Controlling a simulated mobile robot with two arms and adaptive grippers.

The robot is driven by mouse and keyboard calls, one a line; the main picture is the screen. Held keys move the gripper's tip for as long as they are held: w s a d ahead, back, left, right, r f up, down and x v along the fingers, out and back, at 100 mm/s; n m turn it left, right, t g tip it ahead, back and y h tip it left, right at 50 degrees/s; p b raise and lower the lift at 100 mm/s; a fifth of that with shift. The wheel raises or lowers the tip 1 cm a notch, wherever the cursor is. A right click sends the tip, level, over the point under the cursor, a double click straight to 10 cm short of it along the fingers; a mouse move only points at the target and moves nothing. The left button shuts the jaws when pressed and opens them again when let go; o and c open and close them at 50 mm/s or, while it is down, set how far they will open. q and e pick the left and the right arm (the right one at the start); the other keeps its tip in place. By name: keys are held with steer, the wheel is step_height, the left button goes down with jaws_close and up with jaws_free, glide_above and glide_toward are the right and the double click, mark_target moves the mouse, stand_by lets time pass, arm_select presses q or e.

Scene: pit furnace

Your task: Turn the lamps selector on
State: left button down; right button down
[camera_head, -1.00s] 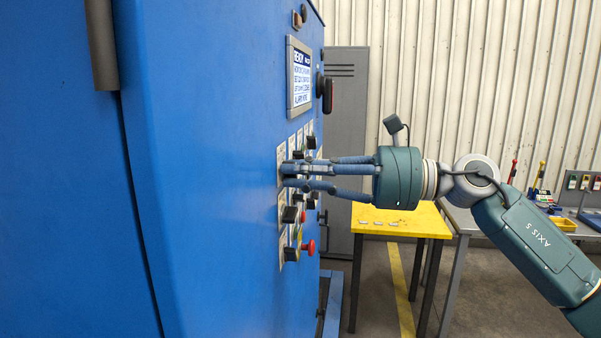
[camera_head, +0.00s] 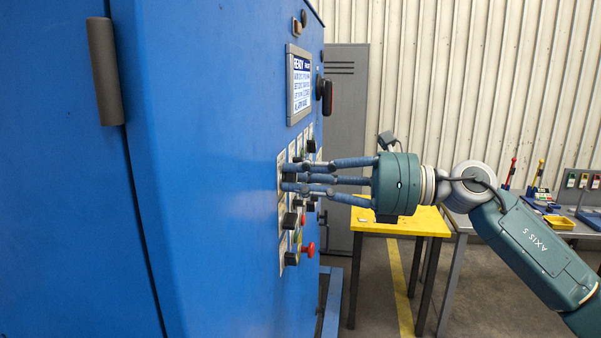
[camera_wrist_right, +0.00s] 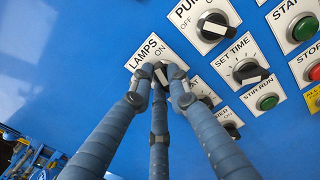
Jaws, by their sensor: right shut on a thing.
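The lamps selector is on the front panel of the blue cabinet. Its white LAMPS plate (camera_wrist_right: 146,48), with ON printed on it, shows at the upper middle of the right wrist view. My right gripper (camera_head: 291,177) reaches in from the right in the head view, its fingers against the panel. In the wrist view its fingertips (camera_wrist_right: 160,76) are closed around the lamps knob just below the lettering. The fingers hide most of the knob, so its pointing direction cannot be read. My left gripper is in neither view.
A PUMP selector (camera_wrist_right: 213,25), a SET TIME selector (camera_wrist_right: 249,72) and a green STIR-RUN button (camera_wrist_right: 267,101) sit close to the fingers. A red mushroom button (camera_head: 308,250) juts out lower on the panel. A yellow table (camera_head: 390,222) stands behind.

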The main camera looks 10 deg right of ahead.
steer(key=shift+m+p, duration=0.45)
steer(key=shift+m, duration=0.65)
steer(key=c, duration=1.7)
jaws_free()
steer(key=shift+o, duration=0.2)
steer(key=shift+d, duration=0.15)
steer(key=v, duration=1.1)
steer(key=shift+d, duration=0.4)
steer(key=shift+s, duration=0.1)
